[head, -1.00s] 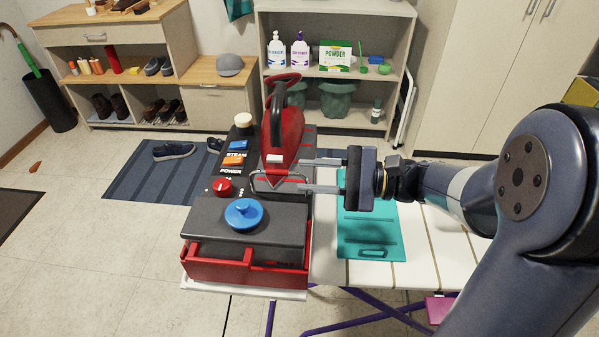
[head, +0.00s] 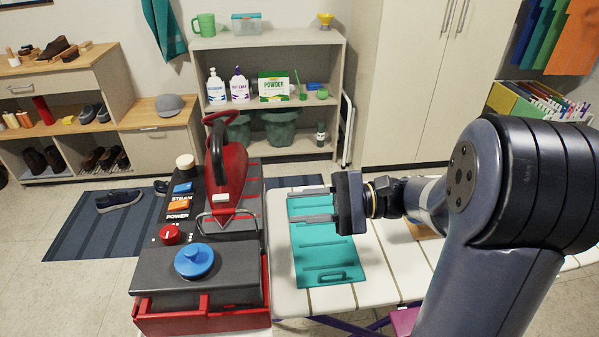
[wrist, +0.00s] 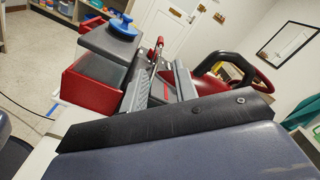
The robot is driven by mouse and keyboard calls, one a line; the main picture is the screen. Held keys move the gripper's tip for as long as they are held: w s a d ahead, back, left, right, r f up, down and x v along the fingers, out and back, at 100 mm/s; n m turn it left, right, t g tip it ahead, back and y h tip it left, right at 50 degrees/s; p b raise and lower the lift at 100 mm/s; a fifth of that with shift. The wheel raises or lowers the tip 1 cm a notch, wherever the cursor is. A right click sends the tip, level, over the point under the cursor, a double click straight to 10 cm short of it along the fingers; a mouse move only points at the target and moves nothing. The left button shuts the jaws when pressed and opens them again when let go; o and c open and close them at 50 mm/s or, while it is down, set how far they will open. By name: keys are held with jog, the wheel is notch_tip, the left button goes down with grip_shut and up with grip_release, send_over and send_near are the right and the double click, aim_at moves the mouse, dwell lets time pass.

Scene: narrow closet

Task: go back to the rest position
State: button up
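My gripper (head: 306,205) is open and empty in the head view, its two parallel fingers pointing left above the teal folding board on the ironing board. Its fingers (wrist: 160,88) also show in the wrist view, apart with nothing between them. A gap shows between the fingertips and the iron. In the wrist view the iron (wrist: 232,75) is partly hidden behind my gripper.
The teal board (head: 325,262) lies on the white ironing board (head: 385,262). A shelf unit (head: 270,118) with bottles and a powder box stands behind. A bench (head: 150,118) with shoes is at the back left. Tall cabinet doors (head: 425,80) are behind my arm.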

aim_at(248, 211)
jog(key=a, duration=1)
jog(key=shift+s+a, duration=0.35)
jog(key=shift+w, duration=0.15)
jog(key=shift+d, duration=0.1)
